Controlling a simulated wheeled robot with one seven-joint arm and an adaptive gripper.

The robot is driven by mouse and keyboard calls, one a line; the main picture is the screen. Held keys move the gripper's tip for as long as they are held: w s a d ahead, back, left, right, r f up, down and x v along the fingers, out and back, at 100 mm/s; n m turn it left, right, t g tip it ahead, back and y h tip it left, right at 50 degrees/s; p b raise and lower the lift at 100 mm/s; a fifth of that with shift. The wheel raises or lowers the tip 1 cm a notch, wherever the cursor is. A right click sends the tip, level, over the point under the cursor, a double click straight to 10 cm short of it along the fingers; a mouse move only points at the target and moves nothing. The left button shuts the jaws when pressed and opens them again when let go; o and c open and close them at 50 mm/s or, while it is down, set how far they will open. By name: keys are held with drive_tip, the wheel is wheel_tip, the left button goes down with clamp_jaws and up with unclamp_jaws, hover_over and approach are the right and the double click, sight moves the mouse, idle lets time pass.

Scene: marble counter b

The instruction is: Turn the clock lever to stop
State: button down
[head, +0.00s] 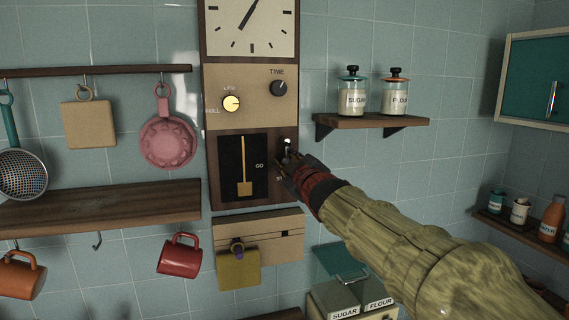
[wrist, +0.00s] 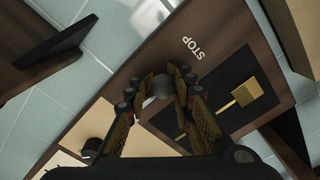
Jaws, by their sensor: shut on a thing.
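The wall clock (head: 284,54) hangs on the tiled wall, with a dial, knobs and a dark lower panel. My gripper (head: 287,160) is at the lever from below. The STOP label (wrist: 193,48) is printed close by on the brown panel. The lever's base is mostly hidden by the fingers. The gold pendulum (head: 243,185) hangs beside it.
A shelf with sugar and flour jars (head: 370,121) is at the upper right. A wooden shelf (head: 100,203) with hanging mugs is at the left. A small box (head: 258,237) with a yellow note is below the clock. A teal cabinet (head: 540,78) is at the far right.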

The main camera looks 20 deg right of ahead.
drive_tip(key=shift+s+r, duration=0.15)
drive_tip(key=shift+r, duration=0.65)
drive_tip(key=c, duration=1.9)
unclamp_jaws()
drive_tip(key=shift+d, duration=0.1)
drive_tip(key=shift+o, duration=0.5)
drive_tip(key=shift+d, duration=0.15)
drive_tip(key=o, duration=0.5)
drive_tip(key=shift+f, duration=0.3)
drive_tip(key=shift+o, duration=0.4)
drive_tip(key=shift+f, duration=0.2)
